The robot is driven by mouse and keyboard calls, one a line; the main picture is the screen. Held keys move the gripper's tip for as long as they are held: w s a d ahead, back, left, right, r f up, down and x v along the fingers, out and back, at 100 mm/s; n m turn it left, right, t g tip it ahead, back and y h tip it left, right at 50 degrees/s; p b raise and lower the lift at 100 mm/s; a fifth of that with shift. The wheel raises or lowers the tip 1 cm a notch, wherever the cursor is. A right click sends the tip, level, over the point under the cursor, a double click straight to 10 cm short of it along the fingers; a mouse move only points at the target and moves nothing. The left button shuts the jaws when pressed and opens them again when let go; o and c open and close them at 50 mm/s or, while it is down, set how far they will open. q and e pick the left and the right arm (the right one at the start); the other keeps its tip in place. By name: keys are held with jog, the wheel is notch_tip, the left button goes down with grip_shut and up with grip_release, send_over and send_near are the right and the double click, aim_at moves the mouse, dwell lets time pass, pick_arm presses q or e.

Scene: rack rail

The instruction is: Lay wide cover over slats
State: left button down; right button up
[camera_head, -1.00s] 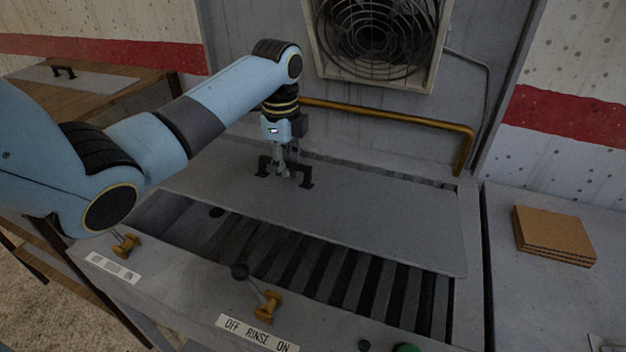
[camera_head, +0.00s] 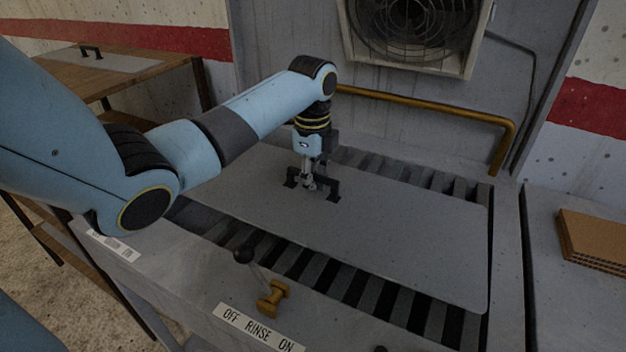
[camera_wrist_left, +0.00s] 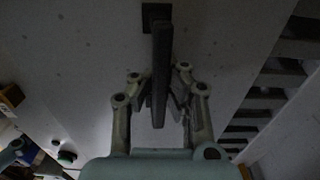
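The wide cover (camera_head: 400,220) is a flat grey plate with a black bar handle (camera_head: 333,188). It lies across the dark slats (camera_head: 345,283) of the grey rack, and slats show along both its front and back edges. I cannot tell whether it touches them or hangs just above. My left gripper (camera_head: 308,184) is at the handle from above. In the left wrist view, its fingers stand on either side of the handle bar (camera_wrist_left: 161,70) and look closed on it. My right gripper is not in view.
A brass pipe (camera_head: 430,106) runs behind the rack below a fan (camera_head: 405,20). A knobbed lever (camera_head: 270,292) stands at the front by the rinse label (camera_head: 258,329). Brown boards (camera_head: 595,238) lie at right. Another handled plate (camera_head: 120,62) lies on a wooden table.

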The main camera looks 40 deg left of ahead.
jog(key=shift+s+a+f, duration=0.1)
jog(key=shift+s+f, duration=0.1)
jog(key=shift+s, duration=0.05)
pick_arm(q)
jog(key=c, duration=1.4)
grip_release()
jog(key=shift+f, duration=0.15)
jog(key=shift+r, duration=0.4)
notch_tip(320, 180, up, 11)
jog(key=shift+r, duration=0.15)
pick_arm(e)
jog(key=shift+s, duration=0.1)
